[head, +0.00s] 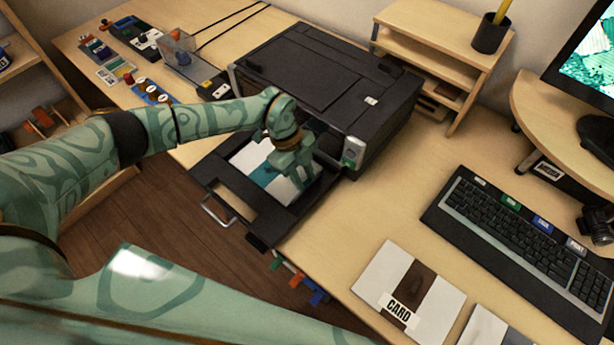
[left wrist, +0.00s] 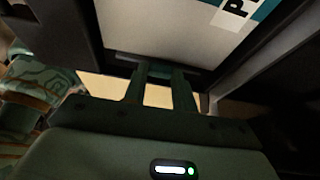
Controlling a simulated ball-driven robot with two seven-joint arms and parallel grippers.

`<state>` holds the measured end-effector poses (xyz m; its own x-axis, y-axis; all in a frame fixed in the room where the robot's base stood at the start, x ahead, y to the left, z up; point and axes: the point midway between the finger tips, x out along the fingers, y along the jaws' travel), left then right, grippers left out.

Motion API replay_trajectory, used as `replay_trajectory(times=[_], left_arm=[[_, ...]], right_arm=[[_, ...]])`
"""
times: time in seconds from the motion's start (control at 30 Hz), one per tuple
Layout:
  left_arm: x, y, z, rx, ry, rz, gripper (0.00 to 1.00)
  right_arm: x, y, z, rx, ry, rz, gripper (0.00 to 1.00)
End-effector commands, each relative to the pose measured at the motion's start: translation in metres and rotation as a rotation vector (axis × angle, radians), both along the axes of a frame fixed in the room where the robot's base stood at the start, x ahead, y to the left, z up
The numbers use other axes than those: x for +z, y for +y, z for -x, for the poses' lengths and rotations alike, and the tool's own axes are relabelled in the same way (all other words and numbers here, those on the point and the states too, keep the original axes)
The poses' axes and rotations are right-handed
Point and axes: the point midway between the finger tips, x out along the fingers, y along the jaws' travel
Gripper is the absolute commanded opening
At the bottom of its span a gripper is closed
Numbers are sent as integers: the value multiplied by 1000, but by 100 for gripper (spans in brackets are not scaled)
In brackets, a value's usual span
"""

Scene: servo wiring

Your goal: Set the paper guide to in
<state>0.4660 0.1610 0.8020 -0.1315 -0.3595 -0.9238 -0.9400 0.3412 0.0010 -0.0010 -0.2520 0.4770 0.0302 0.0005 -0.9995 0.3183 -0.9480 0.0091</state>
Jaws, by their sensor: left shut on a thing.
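A black printer (head: 325,90) stands on the desk with its paper tray (head: 265,218) pulled out at the front. White paper with a teal stripe (head: 252,160) lies in the tray. My left gripper (head: 297,183) reaches down into the tray at the right end of the paper. In the left wrist view its two fingers (left wrist: 163,80) are close together on a dark bar, which looks like the paper guide (left wrist: 165,63), by the paper's edge (left wrist: 165,35). In the head view the gripper hides the guide. My right gripper is not in view.
A metal handle (head: 217,211) is on the tray's front. A card sheet (head: 410,295) and a keyboard (head: 520,240) lie to the right. A wooden shelf (head: 445,45) stands behind. Small parts and panels (head: 130,65) lie at the far left of the desk.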

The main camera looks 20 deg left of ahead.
Motion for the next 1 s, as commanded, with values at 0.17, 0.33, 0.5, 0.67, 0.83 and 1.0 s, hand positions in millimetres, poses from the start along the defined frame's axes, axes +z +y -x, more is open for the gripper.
replay_trajectory(times=[0.17,0.33,0.5,0.67,0.83,1.0], left_arm=[[0,0,0,0,-1,-1,49],[0,0,0,0,-1,0,49],[6,1,-1,0,-2,0,49],[33,11,-5,2,-5,-1,49],[77,28,-12,1,-7,-1,49],[116,44,-17,1,-6,-1,49]], right_arm=[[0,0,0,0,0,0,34],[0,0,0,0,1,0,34],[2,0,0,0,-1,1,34],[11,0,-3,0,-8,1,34],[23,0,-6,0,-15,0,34],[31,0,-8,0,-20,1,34]])
